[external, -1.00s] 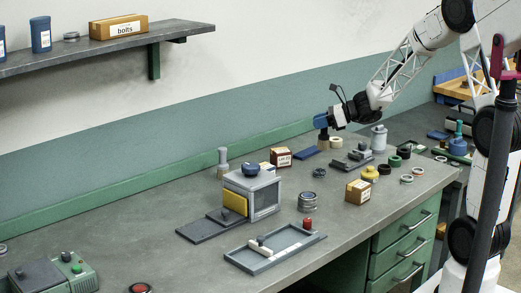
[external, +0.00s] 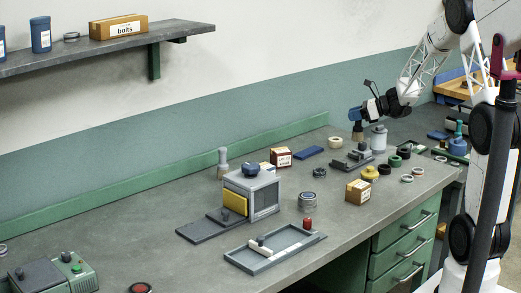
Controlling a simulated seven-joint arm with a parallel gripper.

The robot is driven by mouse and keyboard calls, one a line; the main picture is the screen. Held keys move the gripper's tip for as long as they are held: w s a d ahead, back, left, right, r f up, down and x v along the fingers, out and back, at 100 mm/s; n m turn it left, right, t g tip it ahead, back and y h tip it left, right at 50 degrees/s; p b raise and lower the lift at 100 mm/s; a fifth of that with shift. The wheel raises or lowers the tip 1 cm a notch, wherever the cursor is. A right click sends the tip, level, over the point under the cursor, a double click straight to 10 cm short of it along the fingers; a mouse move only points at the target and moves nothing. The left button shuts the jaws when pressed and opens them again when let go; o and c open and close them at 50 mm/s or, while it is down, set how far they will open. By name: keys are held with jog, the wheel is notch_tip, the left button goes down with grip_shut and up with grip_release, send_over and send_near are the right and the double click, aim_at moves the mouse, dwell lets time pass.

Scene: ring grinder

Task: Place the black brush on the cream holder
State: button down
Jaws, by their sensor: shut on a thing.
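My gripper (external: 356,115) is at the back right of the bench, shut on the black brush (external: 358,127). The brush hangs upright below the jaws, dark above with a tan lower end. It appears just above or at the bench beside a grey-white canister; I cannot tell whether it touches the surface. A small cream round piece (external: 336,142), which may be the cream holder, sits on the bench to the left of the brush. The brush is apart from it.
A grey canister (external: 379,139) stands right of the brush. A dark sliding fixture (external: 352,160) lies in front, a blue block (external: 309,152) to the left. Several rings and a yellow piece (external: 370,173) lie nearer the front.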

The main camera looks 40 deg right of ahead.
jog(key=shift+d, duration=0.1)
dwell(0.3)
jog(key=w+d, duration=0.2)
jog(key=w, duration=0.5)
jog(key=w+d+f, duration=0.1)
jog(key=w+d, duration=0.2)
jog(key=w, duration=0.5)
jog(key=shift+d+f, duration=0.15)
jog(key=shift+f, duration=0.1)
jog(key=shift+f, duration=1.75)
jog(key=shift+f, duration=0.1)
jog(key=c, duration=0.9)
grip_release()
jog(key=shift+o, duration=0.2)
